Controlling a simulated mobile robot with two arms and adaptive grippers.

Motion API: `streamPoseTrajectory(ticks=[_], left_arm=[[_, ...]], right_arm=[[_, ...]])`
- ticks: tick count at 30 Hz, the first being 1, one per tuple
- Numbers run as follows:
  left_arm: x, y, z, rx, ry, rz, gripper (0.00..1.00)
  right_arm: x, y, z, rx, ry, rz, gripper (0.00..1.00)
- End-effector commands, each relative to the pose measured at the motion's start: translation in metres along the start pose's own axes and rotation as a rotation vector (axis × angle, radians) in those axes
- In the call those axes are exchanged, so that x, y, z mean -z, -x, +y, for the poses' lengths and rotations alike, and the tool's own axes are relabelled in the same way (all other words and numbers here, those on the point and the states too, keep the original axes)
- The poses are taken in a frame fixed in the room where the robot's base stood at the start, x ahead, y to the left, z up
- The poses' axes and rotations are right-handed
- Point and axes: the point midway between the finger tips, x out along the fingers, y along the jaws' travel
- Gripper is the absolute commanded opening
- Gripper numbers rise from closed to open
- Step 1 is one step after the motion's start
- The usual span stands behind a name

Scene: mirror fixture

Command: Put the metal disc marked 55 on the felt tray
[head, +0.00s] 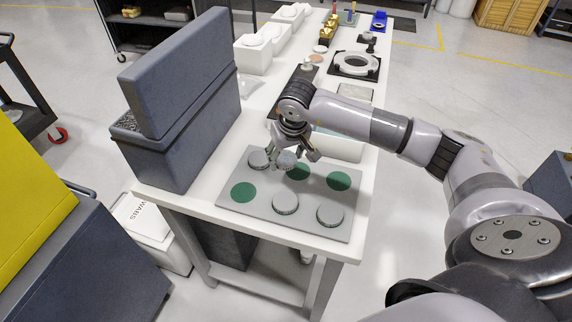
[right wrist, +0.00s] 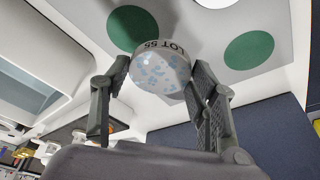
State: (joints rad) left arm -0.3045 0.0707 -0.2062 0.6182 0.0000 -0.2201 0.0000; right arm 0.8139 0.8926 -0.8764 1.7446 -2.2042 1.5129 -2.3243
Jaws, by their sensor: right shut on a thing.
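The metal disc marked LOT 55 (right wrist: 160,72) is pale with bluish patches on its face. My right gripper (head: 290,158) is shut on it, with one finger on each side in the right wrist view (right wrist: 160,80). The disc (head: 286,160) is held over the back part of the grey tray (head: 311,192), which has round green felt patches. One disc (head: 258,159) sits at the tray's back left, and two more sit along its front, one in the middle (head: 285,203) and one at right (head: 330,214). Three green patches show. My left gripper is not in view.
A tall dark grey box (head: 185,140) with an upright panel stands left of the tray. White bins (head: 252,55) and a black plate with a white ring (head: 355,64) are farther back. The table's front edge lies close to the tray.

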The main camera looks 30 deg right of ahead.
Motion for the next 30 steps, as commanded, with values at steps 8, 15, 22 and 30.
streamPoseTrajectory(ticks=[8,15,22,30], left_arm=[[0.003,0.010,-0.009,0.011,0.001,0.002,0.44],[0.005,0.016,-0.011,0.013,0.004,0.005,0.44],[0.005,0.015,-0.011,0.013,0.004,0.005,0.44],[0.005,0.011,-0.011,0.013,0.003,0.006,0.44]], right_arm=[[-0.008,-0.027,0.000,0.000,-0.001,-0.003,0.30],[-0.014,-0.053,-0.001,0.002,-0.001,0.001,0.30],[-0.014,-0.053,0.000,0.001,-0.001,0.002,0.30],[-0.015,-0.056,0.000,0.000,-0.001,0.001,0.61]])
